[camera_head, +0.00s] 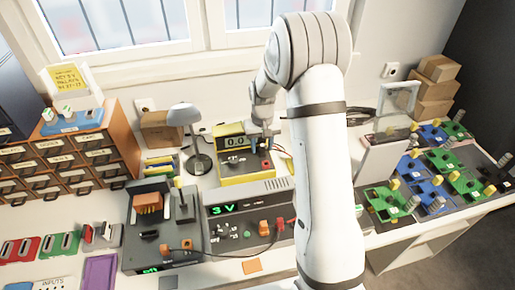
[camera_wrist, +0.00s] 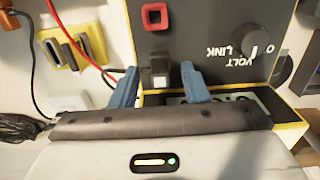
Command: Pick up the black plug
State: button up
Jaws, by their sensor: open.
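The yellow-framed meter (camera_head: 245,168) stands at mid-table in the head view, its display lit. Its dark panel, marked VOLT LINK (camera_wrist: 225,35), fills the upper right of the wrist view. A small block with a dark top, apparently the black plug (camera_wrist: 160,64), sits on that panel below a red square socket or plug (camera_wrist: 154,16). My gripper (camera_wrist: 160,82) is open, with one blue finger on each side of the dark block; contact cannot be made out. In the head view my gripper (camera_head: 265,130) is over the meter and partly hides it.
A grey lamp (camera_head: 197,150) stands just left of the meter. The 3 V power unit (camera_head: 245,212) is in front of it. Green and blue boards (camera_head: 430,180) are at right.

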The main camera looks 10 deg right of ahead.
jog(key=shift+f, duration=0.15)
grip_shut()
dwell(0.4)
